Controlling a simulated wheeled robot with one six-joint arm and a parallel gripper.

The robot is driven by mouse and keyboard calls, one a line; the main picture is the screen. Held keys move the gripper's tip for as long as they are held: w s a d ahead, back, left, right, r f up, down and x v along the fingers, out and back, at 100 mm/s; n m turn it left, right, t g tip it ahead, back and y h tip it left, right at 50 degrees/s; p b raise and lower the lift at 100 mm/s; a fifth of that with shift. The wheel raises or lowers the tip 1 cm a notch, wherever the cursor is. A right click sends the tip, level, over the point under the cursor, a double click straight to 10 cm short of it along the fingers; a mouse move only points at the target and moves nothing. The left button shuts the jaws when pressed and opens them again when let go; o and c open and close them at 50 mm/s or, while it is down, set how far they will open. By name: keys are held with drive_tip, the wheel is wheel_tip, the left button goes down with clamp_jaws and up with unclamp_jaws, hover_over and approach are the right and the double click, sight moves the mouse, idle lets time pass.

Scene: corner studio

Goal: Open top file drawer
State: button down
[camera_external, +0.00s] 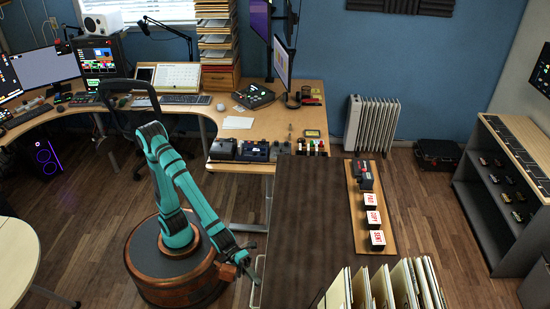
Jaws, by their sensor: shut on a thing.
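The file cabinet has a dark brown top (306,215), seen from above in the external view. Its drawer fronts face left, toward my arm, and are mostly hidden by the steep angle. A thin pale bar (258,268), which looks like the top file drawer's handle, shows along the cabinet's left side. My gripper (250,265) is low at that side, shut on the handle, though the contact is small and partly hidden by the dark fingers. I cannot tell how far the drawer stands out.
A wooden board (372,235) with labelled white blocks lies along the cabinet top's right side. Upright folders (385,288) stand at its near end. The curved desk (240,118) is behind. A radiator (371,124) stands on the floor at the back.

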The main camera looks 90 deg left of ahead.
drive_tip(key=s, duration=3)
drive_tip(key=shift+s+f, duration=0.1)
drive_tip(key=c, duration=1.5)
unclamp_jaws()
drive_tip(key=v, duration=1.7)
drive_tip(key=shift+s, duration=0.2)
drive_tip(key=shift+w+a, duration=0.1)
drive_tip(key=shift+a, duration=0.05)
